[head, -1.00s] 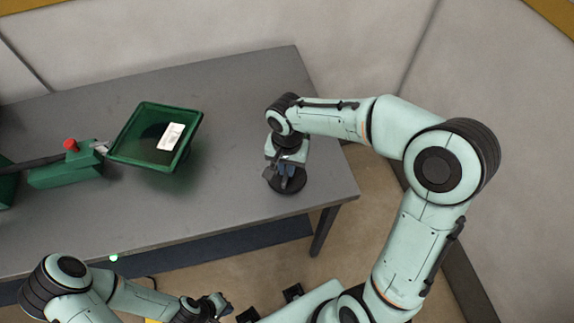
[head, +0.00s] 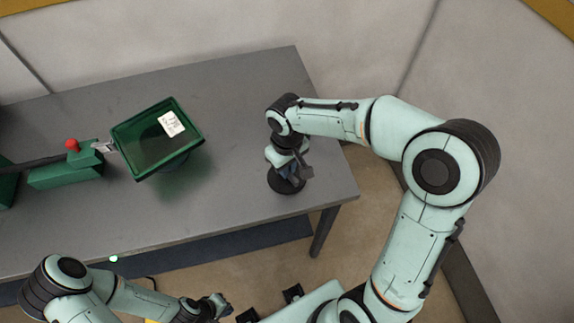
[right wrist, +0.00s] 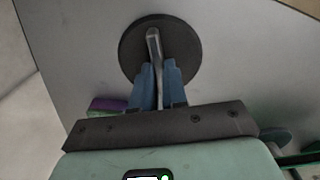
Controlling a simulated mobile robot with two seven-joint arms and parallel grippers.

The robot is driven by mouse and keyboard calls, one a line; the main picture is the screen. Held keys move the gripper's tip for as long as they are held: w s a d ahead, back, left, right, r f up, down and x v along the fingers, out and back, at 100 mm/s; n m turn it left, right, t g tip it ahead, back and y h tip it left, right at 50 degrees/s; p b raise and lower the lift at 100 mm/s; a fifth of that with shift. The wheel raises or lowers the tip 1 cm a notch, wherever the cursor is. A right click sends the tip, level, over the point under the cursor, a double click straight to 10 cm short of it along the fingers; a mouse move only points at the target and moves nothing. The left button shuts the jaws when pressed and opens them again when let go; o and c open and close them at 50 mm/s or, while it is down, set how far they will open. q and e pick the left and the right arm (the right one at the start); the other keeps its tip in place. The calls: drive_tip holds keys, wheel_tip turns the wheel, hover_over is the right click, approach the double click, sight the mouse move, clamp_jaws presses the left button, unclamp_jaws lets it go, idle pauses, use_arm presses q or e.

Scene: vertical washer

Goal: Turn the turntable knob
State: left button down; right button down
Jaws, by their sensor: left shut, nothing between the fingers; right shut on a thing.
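The turntable knob is a grey metal lever (right wrist: 154,48) on a round black base (right wrist: 188,50); the base (head: 284,185) also shows in the head view at the table's right end. My right gripper (right wrist: 159,85) is shut on the lever, its blue fingers on either side of it. In the head view this gripper (head: 290,174) sits over the base and hides most of the lever. A square green tray (head: 190,147) with a white label stands at the table's middle. My left gripper (head: 221,303) is shut and empty, low in front of the table.
The grey table (head: 240,100) is clear between tray and knob. A green block with a red button (head: 72,145) stands left of the tray. Pale walls (head: 375,50) rise behind and to the right. A purple object (right wrist: 108,104) shows beside the right gripper.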

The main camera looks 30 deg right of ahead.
use_arm(q)
drive_tip(key=shift+w+r, duration=0.3)
drive_tip(key=shift+r, duration=0.1)
use_arm(e)
drive_tip(key=n, duration=0.6)
use_arm(q)
drive_tip(key=shift+p, duration=0.3)
use_arm(e)
drive_tip(key=c, duration=1.2)
unclamp_jaws()
drive_tip(key=shift+o, duration=0.2)
drive_tip(key=shift+r, duration=0.1)
